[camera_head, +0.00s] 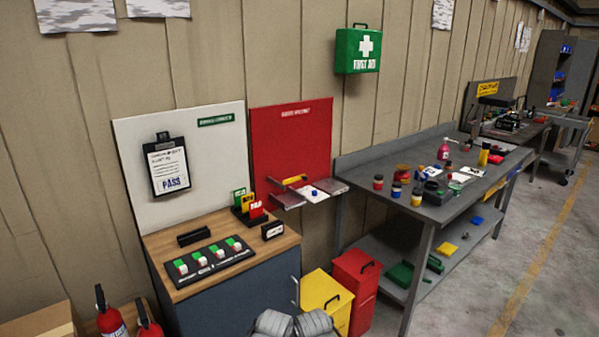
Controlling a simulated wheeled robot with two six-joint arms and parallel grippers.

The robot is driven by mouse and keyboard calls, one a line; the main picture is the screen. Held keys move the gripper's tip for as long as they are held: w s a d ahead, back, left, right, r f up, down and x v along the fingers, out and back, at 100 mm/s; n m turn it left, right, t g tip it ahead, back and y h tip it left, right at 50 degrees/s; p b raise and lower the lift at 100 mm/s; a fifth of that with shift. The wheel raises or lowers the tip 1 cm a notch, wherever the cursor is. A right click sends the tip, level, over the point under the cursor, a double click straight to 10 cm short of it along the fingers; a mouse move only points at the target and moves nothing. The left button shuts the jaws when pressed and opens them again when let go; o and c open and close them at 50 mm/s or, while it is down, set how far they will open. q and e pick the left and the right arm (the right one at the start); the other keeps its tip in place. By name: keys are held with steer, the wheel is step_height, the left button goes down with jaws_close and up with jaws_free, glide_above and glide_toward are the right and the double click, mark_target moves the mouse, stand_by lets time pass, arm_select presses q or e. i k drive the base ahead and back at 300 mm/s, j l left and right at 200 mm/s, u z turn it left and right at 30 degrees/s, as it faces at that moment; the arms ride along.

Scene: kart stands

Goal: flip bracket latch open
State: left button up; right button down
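A red board (283,140) stands against the wall behind the wooden-topped cabinet. A small yellow bar (294,179) sits low on its face, above small grey and red shelf-like plates (324,191). I cannot tell whether any of these is the bracket latch, or whether a latch is open or shut. Two red fire extinguishers (109,318) stand at the bottom left, cut off by the frame edge; no bracket latch can be made out on them. Neither of my grippers can be made out in this view.
The cabinet top (210,262) holds a switch panel (213,259). Yellow (322,303) and red (354,287) bins stand beside the cabinet. A grey workbench (440,204) with bottles and jars extends right. Grey rounded shapes (292,325) show at the bottom edge. Floor at right is clear.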

mark_target(302, 176)
steer(key=i+l+u, duration=0.3)
steer(key=i+l, duration=0.25)
steer(key=i+l+u, duration=0.3)
steer(key=i+l, duration=0.15)
steer(key=l, duration=0.25)
steer(key=i+l+u, duration=0.15)
steer(key=l, duration=0.25)
steer(key=i+l+u, duration=0.15)
steer(key=l, duration=0.25)
steer(key=i, duration=0.1)
